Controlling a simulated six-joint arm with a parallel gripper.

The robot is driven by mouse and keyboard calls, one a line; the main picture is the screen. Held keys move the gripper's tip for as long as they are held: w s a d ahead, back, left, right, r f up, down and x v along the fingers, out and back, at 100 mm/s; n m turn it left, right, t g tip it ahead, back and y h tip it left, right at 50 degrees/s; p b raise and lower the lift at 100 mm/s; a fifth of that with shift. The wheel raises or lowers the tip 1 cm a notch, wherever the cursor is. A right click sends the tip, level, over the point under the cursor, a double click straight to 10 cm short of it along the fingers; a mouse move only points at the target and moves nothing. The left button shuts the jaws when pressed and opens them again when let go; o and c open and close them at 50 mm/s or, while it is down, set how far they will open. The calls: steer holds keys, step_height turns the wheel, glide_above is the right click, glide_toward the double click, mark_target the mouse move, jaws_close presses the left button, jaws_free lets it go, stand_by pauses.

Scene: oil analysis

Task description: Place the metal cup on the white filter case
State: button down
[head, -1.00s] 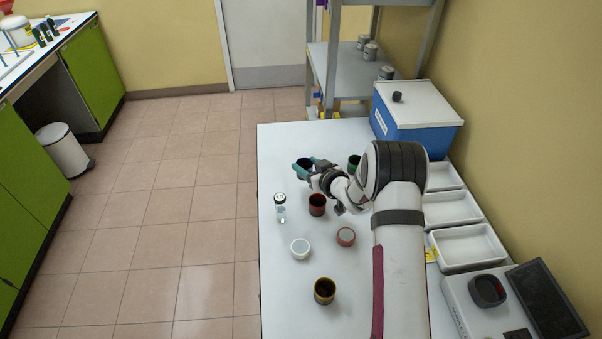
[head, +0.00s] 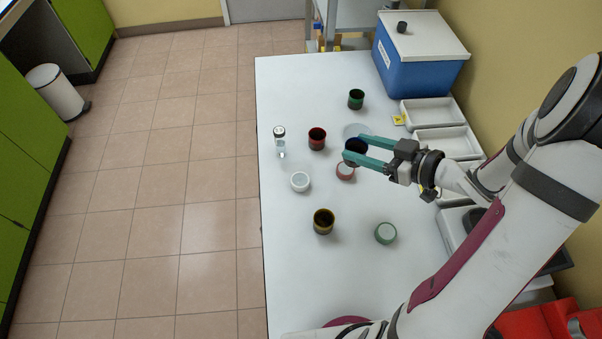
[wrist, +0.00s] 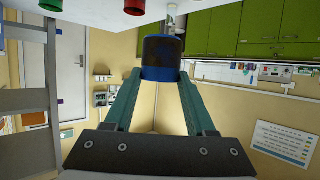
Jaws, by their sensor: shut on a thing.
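My gripper (head: 353,148) is shut on a dark blue metal cup (head: 356,145), its two teal fingers on either side of it. The cup is held above the table, over the area near the red-rimmed case. In the wrist view the blue cup (wrist: 163,57) sits between the fingertips. The white filter case (head: 300,181), a small round dish, lies on the table to the left of and nearer than the held cup, apart from it. Nothing stands on the white case.
A red cup (head: 317,138), green cup (head: 356,99) and yellow cup (head: 323,221) stand on the table (head: 285,250). A glass vial (head: 280,143), red case (head: 346,171), green case (head: 386,233) and pale disc (head: 357,130) are also there. White trays (head: 432,112) and a blue box (head: 422,60) line the right.

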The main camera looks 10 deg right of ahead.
steer(key=s+a, duration=0.2)
glide_above(305, 183)
step_height(305, 183, down, 10)
steer(key=shift+w+f, duration=0.1)
steer(key=shift+f, duration=0.25)
steer(key=shift+f, duration=0.15)
steer(key=shift+c, duration=1.1)
jaws_free()
